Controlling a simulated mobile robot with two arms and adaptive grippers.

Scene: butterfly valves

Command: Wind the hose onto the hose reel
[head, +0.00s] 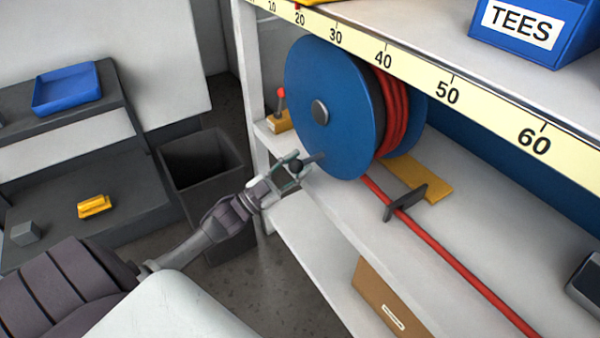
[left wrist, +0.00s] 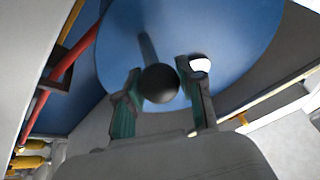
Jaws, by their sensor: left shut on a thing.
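The hose reel (head: 330,105) is a blue drum standing on the shelf, with a grey hub at its centre. Red hose (head: 395,115) lies in several turns around it, and its free length (head: 455,260) runs along the shelf to the lower right, past a dark guide (head: 405,201). My left gripper (head: 294,168) is shut on the black ball knob of the reel's crank handle, low on the near disc. The left wrist view shows the knob (left wrist: 160,84) between the two fingers, with the handle's rod behind it. My right gripper is in neither view.
A small lever with a red tip (head: 281,98) stands left of the reel. A shelf post (head: 252,100) and a dark bin (head: 205,165) are near my left arm. A brown box (head: 385,300) sits on the lower shelf.

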